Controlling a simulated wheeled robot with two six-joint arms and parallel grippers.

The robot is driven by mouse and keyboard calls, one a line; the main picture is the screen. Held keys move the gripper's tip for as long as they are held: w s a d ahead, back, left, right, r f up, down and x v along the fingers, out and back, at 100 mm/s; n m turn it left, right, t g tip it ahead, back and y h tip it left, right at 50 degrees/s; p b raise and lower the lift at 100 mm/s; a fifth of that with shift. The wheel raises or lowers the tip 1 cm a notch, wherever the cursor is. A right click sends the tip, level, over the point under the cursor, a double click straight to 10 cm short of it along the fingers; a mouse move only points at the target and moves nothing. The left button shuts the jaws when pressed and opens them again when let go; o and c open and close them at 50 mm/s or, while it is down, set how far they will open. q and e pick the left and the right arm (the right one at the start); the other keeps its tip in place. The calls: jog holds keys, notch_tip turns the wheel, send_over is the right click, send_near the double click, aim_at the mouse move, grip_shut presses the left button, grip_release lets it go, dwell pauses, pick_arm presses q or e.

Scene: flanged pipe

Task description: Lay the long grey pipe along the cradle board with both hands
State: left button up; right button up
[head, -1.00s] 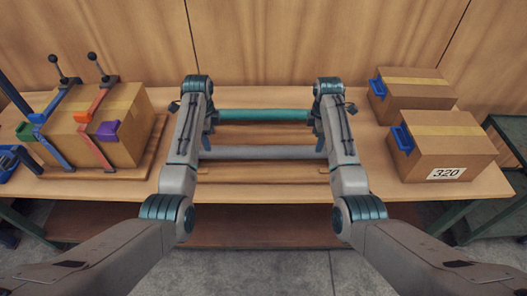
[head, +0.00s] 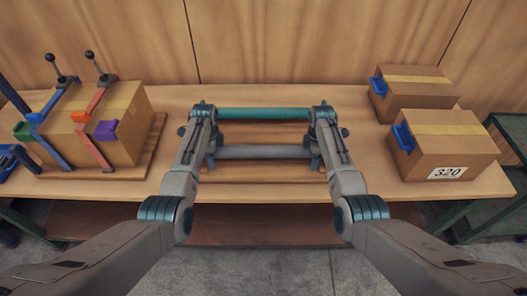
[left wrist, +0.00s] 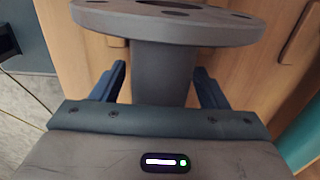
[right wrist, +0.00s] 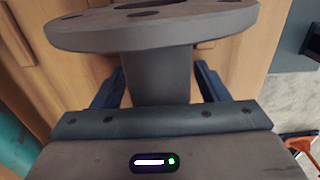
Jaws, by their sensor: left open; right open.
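The long grey pipe (head: 265,152) lies across the middle of the table, in front of a teal pipe (head: 265,114). My left gripper (head: 211,161) is at its left end and my right gripper (head: 316,161) at its right end. In the left wrist view, the grey pipe (left wrist: 163,75) runs between open blue fingers, with a round flange (left wrist: 170,24) beyond. The right wrist view likewise shows the pipe (right wrist: 156,75) between open fingers and a flange (right wrist: 155,27). Finger contact cannot be told. A wooden board (head: 265,172) shows around the pipes; its cradle supports are not clear.
A clamped cardboard box (head: 125,125) stands on the table (head: 390,183) at left. Two cardboard boxes with blue handles, a front one (head: 445,150) and a rear one (head: 420,90), stand at right. A wooden wall rises behind.

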pick_arm(q)
jog(key=shift+r, duration=0.1)
jog(key=shift+c, duration=0.9)
pick_arm(e)
jog(key=shift+s+r, duration=0.1)
jog(key=shift+c, duration=0.9)
pick_arm(q)
grip_shut()
pick_arm(e)
grip_shut()
pick_arm(q)
jog(key=shift+w+r, duration=0.1)
jog(key=shift+r, duration=0.1)
pick_arm(e)
jog(key=shift+r, duration=0.15)
